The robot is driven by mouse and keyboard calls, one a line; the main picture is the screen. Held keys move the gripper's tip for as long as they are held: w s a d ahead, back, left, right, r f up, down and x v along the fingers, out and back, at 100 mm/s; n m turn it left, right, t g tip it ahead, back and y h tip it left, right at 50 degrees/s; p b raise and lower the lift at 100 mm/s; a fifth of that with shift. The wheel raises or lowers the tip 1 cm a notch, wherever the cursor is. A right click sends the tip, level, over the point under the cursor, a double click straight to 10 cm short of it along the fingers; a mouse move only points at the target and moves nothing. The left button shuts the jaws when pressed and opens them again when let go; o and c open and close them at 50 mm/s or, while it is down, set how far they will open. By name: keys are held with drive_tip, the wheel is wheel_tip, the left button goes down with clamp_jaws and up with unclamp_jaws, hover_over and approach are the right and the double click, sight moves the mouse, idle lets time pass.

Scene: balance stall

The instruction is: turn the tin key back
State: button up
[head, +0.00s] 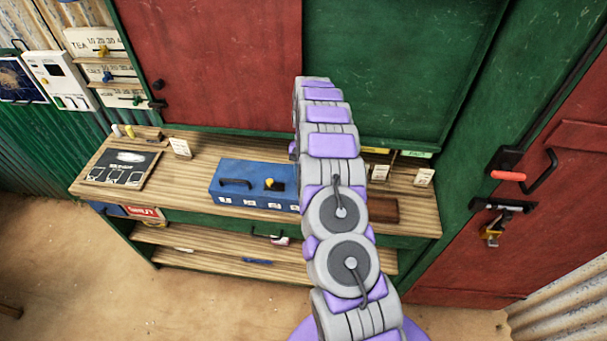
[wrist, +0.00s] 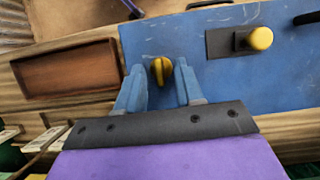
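A blue tin (head: 235,172) lies on the wooden counter, and its right end is hidden by my arm in the head view. In the wrist view the tin's scuffed blue top (wrist: 215,85) fills the middle and right. A small yellow key (wrist: 161,70) stands on it, between the two blue fingers of my gripper (wrist: 160,86). The fingers are apart, one on each side of the key; whether either touches it is hard to tell. A yellow knob on a dark plate (wrist: 260,38) sits farther right and also shows in the head view (head: 269,184).
A brown wooden tray (wrist: 70,70) lies beside the tin. A black-and-white board (head: 120,167) and small cards stand on the counter (head: 196,155). A red door (head: 520,200) with a bolt and padlock is at the right. Shelves (head: 210,246) run below.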

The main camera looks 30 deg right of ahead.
drive_tip(key=shift+r, duration=0.1)
drive_tip(key=p+v, duration=0.2)
drive_tip(key=v, duration=0.9)
drive_tip(key=shift+w+d+r+p, duration=0.25)
drive_tip(key=shift+r+p, duration=0.05)
drive_tip(key=shift+p, duration=0.1)
drive_tip(key=s+a+r+n+h+b, duration=0.1)
drive_tip(key=s+a+r+n+b, duration=0.3)
drive_tip(key=s+a+r, duration=1.1)
drive_tip(key=s+a+f+n+t+b, duration=0.1)
drive_tip(key=s+a+f+b, duration=0.1)
drive_tip(key=s, duration=1.2)
drive_tip(key=s+a+f+n+h+b, duration=0.1)
drive_tip(key=s+f, duration=0.3)
drive_tip(key=s, duration=1.1)
drive_tip(key=shift+s+a+f+n+t+b, duration=0.3)
drive_tip(key=shift+s+a+t+b, duration=0.15)
drive_tip(key=shift+a, duration=0.3)
